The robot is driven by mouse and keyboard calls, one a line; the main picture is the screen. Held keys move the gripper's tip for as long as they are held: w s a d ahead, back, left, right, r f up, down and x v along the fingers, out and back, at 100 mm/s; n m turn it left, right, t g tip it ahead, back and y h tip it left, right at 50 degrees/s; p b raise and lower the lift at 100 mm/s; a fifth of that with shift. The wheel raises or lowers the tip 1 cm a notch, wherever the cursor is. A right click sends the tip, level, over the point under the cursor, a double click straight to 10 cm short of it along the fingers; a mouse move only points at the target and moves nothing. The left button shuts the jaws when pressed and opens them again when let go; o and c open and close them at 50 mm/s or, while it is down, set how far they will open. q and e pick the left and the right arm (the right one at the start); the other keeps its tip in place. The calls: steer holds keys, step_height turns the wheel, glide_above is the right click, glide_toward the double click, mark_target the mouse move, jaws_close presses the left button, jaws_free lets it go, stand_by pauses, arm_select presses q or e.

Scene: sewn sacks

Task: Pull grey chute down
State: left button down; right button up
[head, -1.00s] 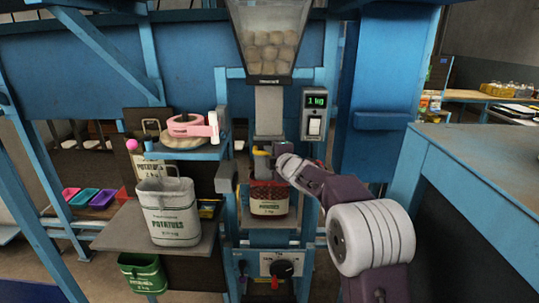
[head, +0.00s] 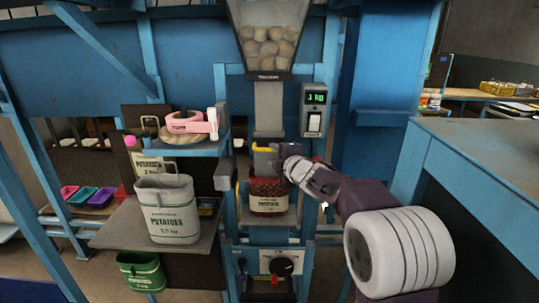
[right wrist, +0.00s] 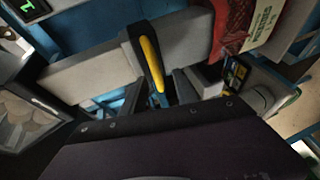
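The grey chute (head: 268,108) hangs upright under the clear hopper of potatoes. It has a black and yellow handle (head: 265,149) at its lower part, above a red potato sack (head: 268,195). My right gripper (head: 277,151) is at the right side of this handle. In the right wrist view the handle (right wrist: 150,62) crosses in front of the grey chute (right wrist: 95,75) and reaches down between dark finger parts (right wrist: 172,88). They look spread apart, with no clear grip on the handle. My left gripper is not in view.
A scale display (head: 314,98) and switch are right of the chute. A control panel with a black knob (head: 281,267) is below. A white potato sack (head: 168,210) stands on the left shelf (head: 120,228). A blue bench (head: 470,190) is at the right.

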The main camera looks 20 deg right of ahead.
steer(key=v, duration=0.4)
steer(key=shift+w, duration=0.1)
